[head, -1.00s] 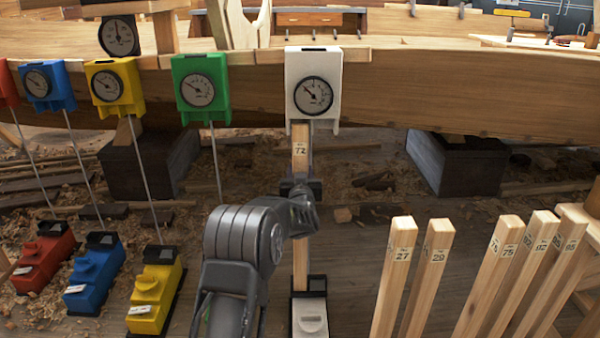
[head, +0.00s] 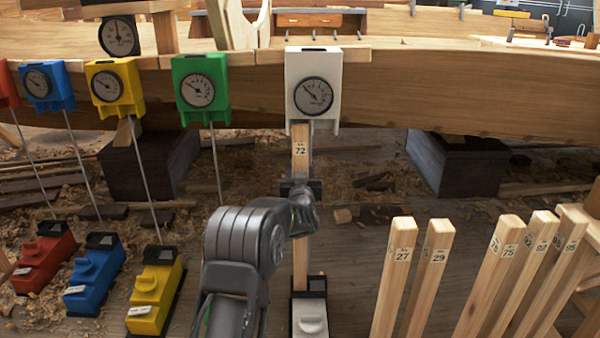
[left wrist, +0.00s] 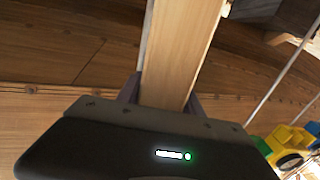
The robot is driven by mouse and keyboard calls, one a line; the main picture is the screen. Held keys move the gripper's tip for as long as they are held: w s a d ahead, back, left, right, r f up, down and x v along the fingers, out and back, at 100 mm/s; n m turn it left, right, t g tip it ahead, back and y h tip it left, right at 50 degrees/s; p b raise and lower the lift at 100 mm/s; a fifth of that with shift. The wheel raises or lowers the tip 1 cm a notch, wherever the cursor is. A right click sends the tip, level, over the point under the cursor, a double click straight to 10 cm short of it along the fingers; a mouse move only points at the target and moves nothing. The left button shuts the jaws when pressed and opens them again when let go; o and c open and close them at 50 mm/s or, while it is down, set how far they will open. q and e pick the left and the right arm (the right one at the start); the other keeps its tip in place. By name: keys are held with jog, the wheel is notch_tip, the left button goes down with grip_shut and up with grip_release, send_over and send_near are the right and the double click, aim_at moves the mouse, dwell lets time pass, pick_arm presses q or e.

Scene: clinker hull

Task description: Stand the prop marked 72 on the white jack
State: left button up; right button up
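The prop marked 72 (head: 301,165) is a pale, nearly upright wooden post. Its top reaches the underside of the white gauge box (head: 313,60), left of the box's middle. Its foot comes down at the black head of the white jack (head: 310,318), toward the left side; I cannot tell whether it touches. My left gripper (head: 301,190) is around the prop below the label. In the left wrist view, both fingers lie against the sides of the prop (left wrist: 178,50), so it looks shut on it. My right gripper is not in view.
Props 27 (head: 398,270) and 29 (head: 430,265) stand at right with several others. Yellow (head: 157,295), blue (head: 96,280) and red (head: 42,262) jacks stand at left, with thin rods rising toward gauge boxes. The plank hull (head: 440,95) crosses behind, above dark blocks (head: 465,165).

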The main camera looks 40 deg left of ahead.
pick_arm(q)
jog(key=o, duration=0.4)
jog(key=shift+o, duration=0.2)
jog(key=p+v, duration=0.2)
jog(key=v, duration=0.6)
jog(key=shift+p+v, duration=0.3)
jog(key=shift+v, duration=2.1)
jog(key=shift+s+d, duration=0.1)
jog(key=v, duration=1.4)
jog(key=shift+s+d+p, duration=0.3)
jog(key=shift+p, duration=0.15)
